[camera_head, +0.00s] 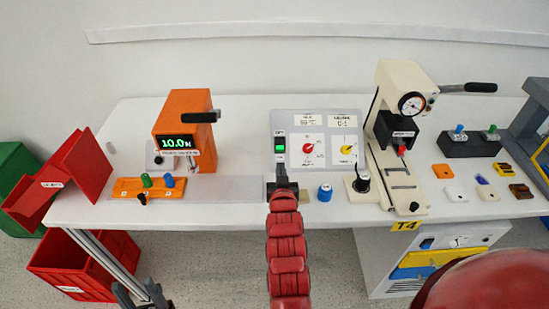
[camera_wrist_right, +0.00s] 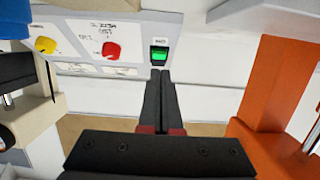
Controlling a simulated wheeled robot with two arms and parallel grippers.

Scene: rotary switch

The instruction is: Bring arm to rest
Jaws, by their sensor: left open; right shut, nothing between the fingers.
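My right arm is red and reaches from the bottom centre of the head view up to the grey control panel (camera_head: 335,124). My right gripper (camera_head: 280,171) is shut and empty, just in front of the green-lit switch (camera_head: 280,145). In the right wrist view its closed black fingertips (camera_wrist_right: 160,72) lie just below the green switch (camera_wrist_right: 159,54); I cannot tell whether they touch it. The red knob (camera_head: 308,148) and yellow knob (camera_head: 346,149) sit right of the switch. My left gripper (camera_head: 135,287) is open and empty, low at the left, in front of the table.
The orange device (camera_head: 187,127) with a lit display stands left on the white table (camera_head: 235,209). A blue-capped knob (camera_head: 324,192) and the cream press (camera_head: 408,84) stand right of my right gripper. A red crate (camera_head: 75,262) is below the table at left.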

